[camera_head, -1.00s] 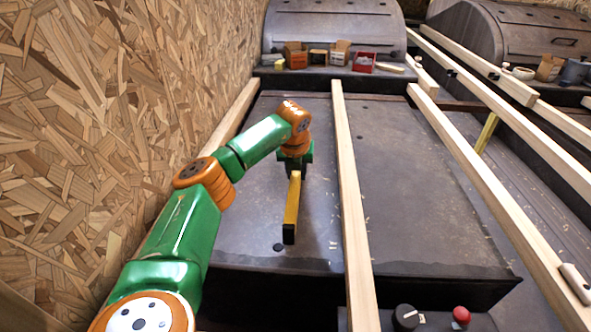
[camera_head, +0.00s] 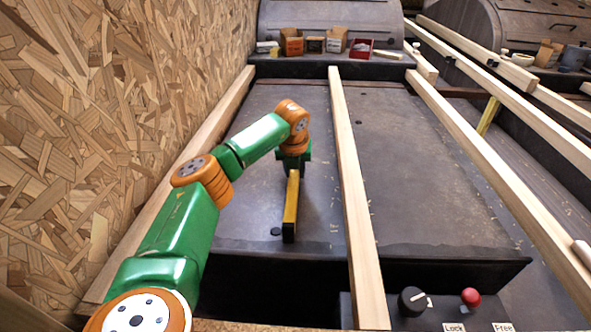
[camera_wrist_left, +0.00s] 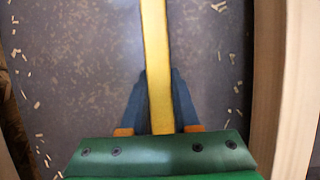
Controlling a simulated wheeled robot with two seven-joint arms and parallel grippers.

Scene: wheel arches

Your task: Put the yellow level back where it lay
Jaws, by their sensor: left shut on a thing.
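The yellow level (camera_head: 291,204) is a long yellow bar with a dark end cap toward me in the head view. My left gripper (camera_head: 293,167) is shut on it and holds it between two wooden battens, over the dark panel (camera_head: 410,190). In the left wrist view, the level (camera_wrist_left: 157,60) runs up between the fingers of my left gripper (camera_wrist_left: 160,100). I cannot tell whether the level touches the panel. My right gripper is not in view.
A wooden batten (camera_head: 352,190) runs just right of the level, and another (camera_head: 215,125) lies along the chipboard wall (camera_head: 110,100). Several small boxes (camera_head: 291,42) stand at the back. A black knob (camera_head: 411,299) and a red button (camera_head: 470,297) are at the front.

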